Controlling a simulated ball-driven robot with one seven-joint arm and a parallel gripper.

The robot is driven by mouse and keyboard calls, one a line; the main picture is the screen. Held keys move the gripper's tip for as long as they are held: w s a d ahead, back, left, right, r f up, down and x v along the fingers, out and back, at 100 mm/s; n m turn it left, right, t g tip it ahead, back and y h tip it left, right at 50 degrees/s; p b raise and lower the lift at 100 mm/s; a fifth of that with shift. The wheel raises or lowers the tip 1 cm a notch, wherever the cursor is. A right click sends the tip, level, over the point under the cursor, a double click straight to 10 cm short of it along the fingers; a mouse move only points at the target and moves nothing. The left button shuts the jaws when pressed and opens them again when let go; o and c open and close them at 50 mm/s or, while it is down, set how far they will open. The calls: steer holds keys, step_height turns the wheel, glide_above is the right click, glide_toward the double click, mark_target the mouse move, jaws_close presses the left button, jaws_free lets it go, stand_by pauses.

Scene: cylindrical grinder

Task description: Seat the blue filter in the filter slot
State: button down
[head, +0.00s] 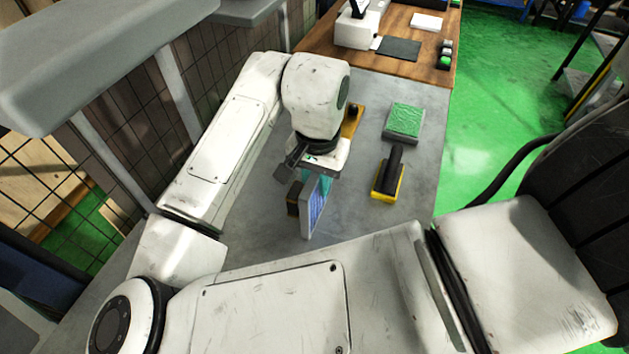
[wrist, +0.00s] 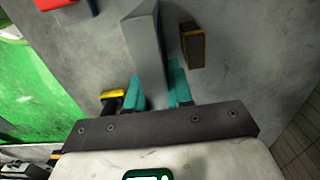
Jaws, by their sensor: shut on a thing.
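The blue filter (head: 314,208) is a thin panel with a pale grey frame and a blue face. My gripper (head: 318,178) has its teal fingers shut on its upper part, and the filter hangs upright below them over the grey bench. In the wrist view the filter (wrist: 147,55) shows as a grey slab between the two teal fingers of my gripper (wrist: 152,90). I cannot tell whether its lower edge touches the bench. I cannot make out the filter slot in either view.
A small brown block (head: 293,198) stands close left of the filter; it also shows in the wrist view (wrist: 193,46). A yellow-based, black-handled tool (head: 388,176) and a green-topped block (head: 405,121) lie right. A wooden desk (head: 432,47) is behind; bare bench (head: 385,220) lies in front.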

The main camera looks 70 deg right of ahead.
steer(key=shift+f, duration=0.15)
steer(key=c, duration=1.5)
jaws_free()
steer(key=o, duration=0.5)
